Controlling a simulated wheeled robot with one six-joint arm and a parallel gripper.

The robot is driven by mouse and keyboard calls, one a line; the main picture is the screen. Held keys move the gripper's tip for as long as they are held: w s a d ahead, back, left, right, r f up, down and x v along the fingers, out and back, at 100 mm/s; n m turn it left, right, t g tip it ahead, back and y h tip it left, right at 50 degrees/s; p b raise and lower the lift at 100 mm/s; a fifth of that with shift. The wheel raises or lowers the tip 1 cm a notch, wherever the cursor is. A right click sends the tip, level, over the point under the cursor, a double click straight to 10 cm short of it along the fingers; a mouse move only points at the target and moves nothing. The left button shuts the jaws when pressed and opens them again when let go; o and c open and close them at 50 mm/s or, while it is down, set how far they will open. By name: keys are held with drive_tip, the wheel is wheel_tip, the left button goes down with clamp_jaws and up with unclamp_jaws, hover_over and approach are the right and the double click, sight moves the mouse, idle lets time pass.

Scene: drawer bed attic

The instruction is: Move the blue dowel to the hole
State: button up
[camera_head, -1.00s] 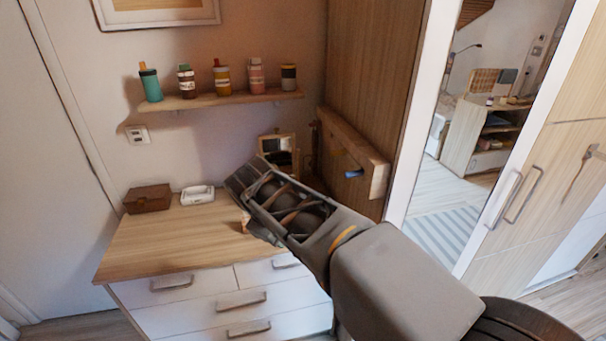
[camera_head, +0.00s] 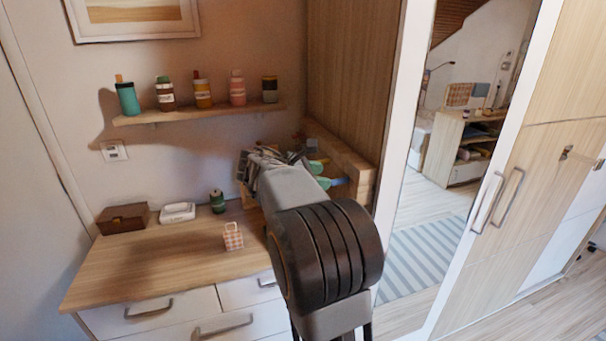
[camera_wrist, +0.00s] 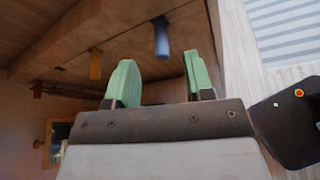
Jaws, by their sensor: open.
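The blue dowel (camera_wrist: 161,38) sticks out of a wooden board (camera_wrist: 60,45) in the wrist view. It shows between and beyond my two green fingertips, with no clear contact. My gripper (camera_wrist: 162,80) is open and empty. In the head view my gripper (camera_head: 322,172) is at the board (camera_head: 348,158) beside the tall wooden panel, and a bit of the blue dowel (camera_head: 341,181) shows near the lower finger. An orange dowel (camera_wrist: 95,63) and a reddish-brown dowel (camera_wrist: 37,88) stick out farther left on the board. I cannot make out the hole.
A dresser (camera_head: 140,265) holds a brown box (camera_head: 123,218), a white dish (camera_head: 177,213), a green can (camera_head: 217,201) and a checkered holder (camera_head: 233,236). A shelf (camera_head: 200,110) carries several bottles. A mirror door (camera_head: 455,150) stands right of the board.

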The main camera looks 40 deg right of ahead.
sight(338, 180)
drive_tip(key=x, duration=0.6)
drive_tip(key=shift+d+f+p, duration=0.15)
drive_tip(key=shift+d+p, duration=0.1)
drive_tip(key=shift+p, duration=0.1)
clamp_jaws()
idle(0.5)
